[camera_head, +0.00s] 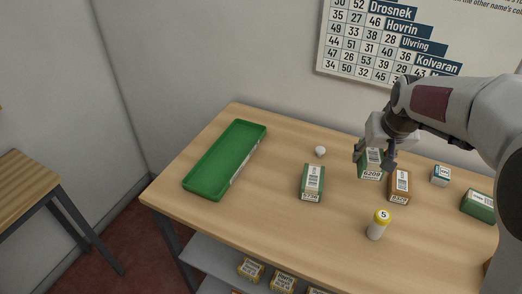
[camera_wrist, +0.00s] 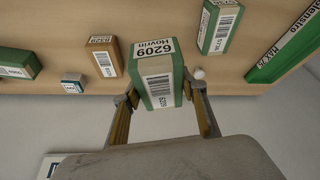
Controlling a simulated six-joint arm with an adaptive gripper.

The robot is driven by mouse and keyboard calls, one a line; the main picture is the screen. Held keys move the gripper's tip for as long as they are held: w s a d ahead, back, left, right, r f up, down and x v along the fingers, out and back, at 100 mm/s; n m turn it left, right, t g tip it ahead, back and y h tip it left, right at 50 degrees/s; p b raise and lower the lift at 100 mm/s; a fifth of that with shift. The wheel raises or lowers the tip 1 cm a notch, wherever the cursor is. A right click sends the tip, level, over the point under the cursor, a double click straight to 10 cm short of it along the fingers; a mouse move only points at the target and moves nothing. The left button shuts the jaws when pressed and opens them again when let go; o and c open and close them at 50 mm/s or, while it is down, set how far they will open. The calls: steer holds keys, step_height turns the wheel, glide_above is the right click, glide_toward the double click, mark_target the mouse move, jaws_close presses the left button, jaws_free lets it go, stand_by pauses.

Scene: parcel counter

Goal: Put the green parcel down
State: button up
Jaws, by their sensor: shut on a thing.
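My gripper (camera_head: 374,157) is shut on a green parcel (camera_head: 371,171) with a white label reading 6209. In the wrist view the green parcel (camera_wrist: 157,76) sits between the two fingers of my gripper (camera_wrist: 160,97), and its label also reads Hovrin. In the head view it is at the back right part of the table; I cannot tell whether its bottom touches the tabletop. A brown parcel (camera_head: 399,186) stands just right of it. Another green parcel (camera_head: 312,183) stands apart to its left.
A green tray (camera_head: 193,188) lies at the table's left, looking empty. A small white ball (camera_head: 320,151), a yellow-capped bottle (camera_head: 378,225), a small white-and-blue box (camera_head: 440,175) and a green parcel (camera_head: 479,205) stand on the table (camera_head: 270,228). Free room lies between tray and parcels.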

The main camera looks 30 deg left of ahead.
steer(key=a+n, duration=0.2)
steer(key=a, duration=0.9)
step_height(320, 180, up, 2)
steer(key=n+g+y, duration=0.1)
steer(key=n+y, duration=0.1)
steer(key=n, duration=0.2)
glide_above(222, 180)
steer(key=shift+w+f, duration=0.1)
steer(key=shift+f, duration=3)
steer(key=shift+f, duration=1.9)
steer(key=shift+f, duration=0.6)
